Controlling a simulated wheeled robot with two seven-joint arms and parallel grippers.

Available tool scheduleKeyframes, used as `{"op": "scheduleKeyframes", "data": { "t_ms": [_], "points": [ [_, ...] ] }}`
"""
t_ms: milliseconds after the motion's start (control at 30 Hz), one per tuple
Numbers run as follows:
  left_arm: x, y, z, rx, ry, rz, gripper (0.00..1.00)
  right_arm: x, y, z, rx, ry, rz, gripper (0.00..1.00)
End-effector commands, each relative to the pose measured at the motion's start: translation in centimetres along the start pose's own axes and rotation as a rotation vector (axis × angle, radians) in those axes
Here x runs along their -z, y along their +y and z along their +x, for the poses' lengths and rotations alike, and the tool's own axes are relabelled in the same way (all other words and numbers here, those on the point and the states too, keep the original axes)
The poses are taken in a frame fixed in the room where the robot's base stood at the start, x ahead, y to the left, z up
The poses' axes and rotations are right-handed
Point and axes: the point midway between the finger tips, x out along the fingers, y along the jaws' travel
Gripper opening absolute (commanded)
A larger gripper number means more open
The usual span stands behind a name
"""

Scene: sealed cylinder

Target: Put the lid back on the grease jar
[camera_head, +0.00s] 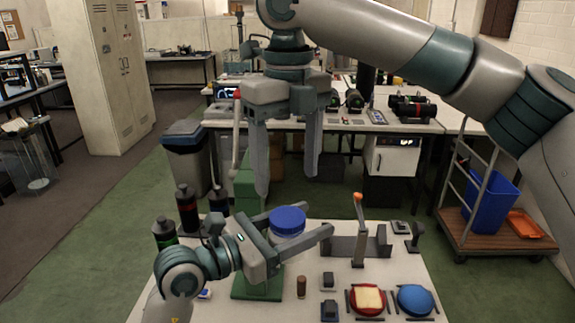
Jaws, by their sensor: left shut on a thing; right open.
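The grease jar (287,239) is a pale, translucent cylinder at the back left of the near table, and it looks upright. A round blue lid (288,219) covers its top and looks level; how firmly it sits cannot be seen. My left gripper (292,229) reaches in from the left with its fingers around the jar body, shut on it. The jar's lower part is partly hidden by the gripper. My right gripper (287,185) points down above the lid. Its fingers are apart, empty and clear of the lid.
Dark bottles (187,208) stand at the table's left edge. A grey bracket with an orange-tipped lever (359,230) stands right of the jar. A red round dish (366,309) with a cream slab and a blue round piece (415,300) lie at the front right.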

Motion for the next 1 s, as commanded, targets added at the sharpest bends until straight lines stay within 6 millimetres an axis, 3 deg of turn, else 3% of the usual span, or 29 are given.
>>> {"op": "scheduleKeyframes", "data": {
  "t_ms": [200, 667, 1000],
  "points": [
    [-0.1, 0.0, 0.0, 0.000, -0.002, 0.001, 0.00, 0.0, 0.0, -0.1, 0.006, 0.004, -0.085, 0.68],
    [-0.1, 0.0, 0.0, 0.000, -0.002, 0.001, 0.00, 0.0, 0.0, 0.2, 0.006, 0.004, -0.088, 0.68],
    [-0.1, 0.0, 0.0, 0.000, -0.002, 0.001, 0.00, 0.1, -0.1, 3.4, 0.007, 0.005, -0.088, 0.68]
  ]
}}
